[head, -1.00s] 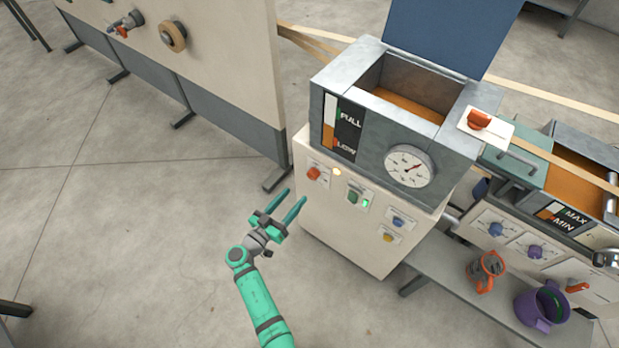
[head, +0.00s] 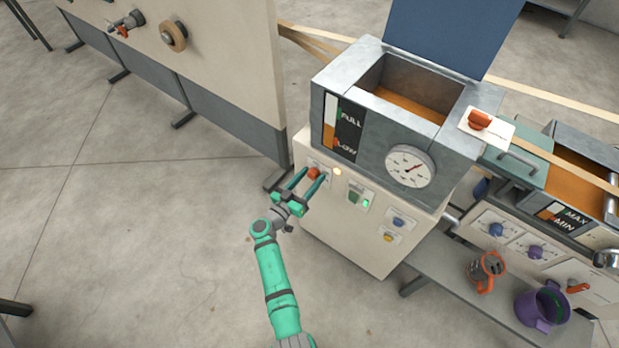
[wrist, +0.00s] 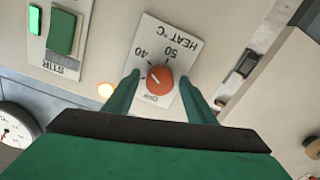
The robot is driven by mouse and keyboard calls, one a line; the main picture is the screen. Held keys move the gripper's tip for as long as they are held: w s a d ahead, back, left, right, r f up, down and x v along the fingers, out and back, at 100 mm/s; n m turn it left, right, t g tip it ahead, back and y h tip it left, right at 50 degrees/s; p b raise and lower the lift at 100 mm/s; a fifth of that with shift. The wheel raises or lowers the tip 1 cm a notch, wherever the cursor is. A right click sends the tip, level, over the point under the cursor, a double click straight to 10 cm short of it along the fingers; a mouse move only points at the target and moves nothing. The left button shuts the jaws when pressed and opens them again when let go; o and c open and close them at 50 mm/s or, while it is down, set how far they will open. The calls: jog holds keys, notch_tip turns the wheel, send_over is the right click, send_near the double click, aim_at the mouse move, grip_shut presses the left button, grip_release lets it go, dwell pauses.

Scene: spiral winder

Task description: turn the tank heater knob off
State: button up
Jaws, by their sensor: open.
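The tank heater knob (head: 314,172) is a small orange-red dial on the cream front panel below the metal tank (head: 385,110). In the wrist view the knob (wrist: 160,80) sits on a white plate (wrist: 163,48) marked HEAT °C with 40, 50 and a partly legible word at its lower end. A small lamp beside it (wrist: 106,90) glows. My gripper (head: 306,180) is open, its two green fingers on either side of the knob in the wrist view. I cannot tell whether they touch it.
A green STIR switch (head: 355,197) with a lit green lamp is right of the knob, with blue and yellow buttons (head: 393,230) beyond. A large cream panel (head: 225,60) stands left. A bench (head: 440,275) holds an orange-handled jug and a purple pot.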

jog(key=shift+c, duration=0.5)
jog(key=c, duration=0.9)
jog(key=shift+c, duration=0.2)
